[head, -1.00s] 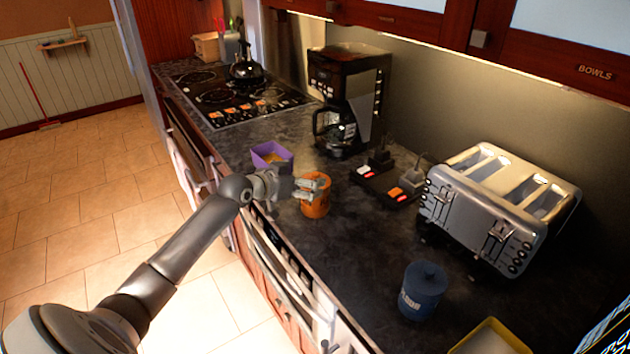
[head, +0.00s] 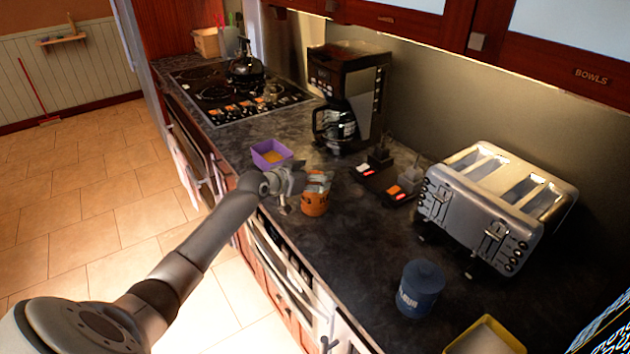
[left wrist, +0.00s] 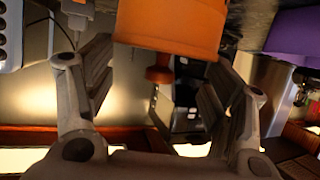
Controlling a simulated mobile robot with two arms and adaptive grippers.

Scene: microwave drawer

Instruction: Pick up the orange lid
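An orange canister (head: 315,206) stands on the dark counter, its top partly covered by my gripper in the head view. My left gripper (head: 303,192) is at the canister's top. Its fingers are spread, one on each side of the knob, which also shows in the wrist view (left wrist: 158,68). I see no finger closed on the knob. My right gripper is not in view.
A purple open container (head: 271,154) stands just behind-left of the canister. A blue canister (head: 420,288), a toaster (head: 470,220), a coffee maker (head: 345,95) and a yellow-rimmed container (head: 487,335) are on the counter.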

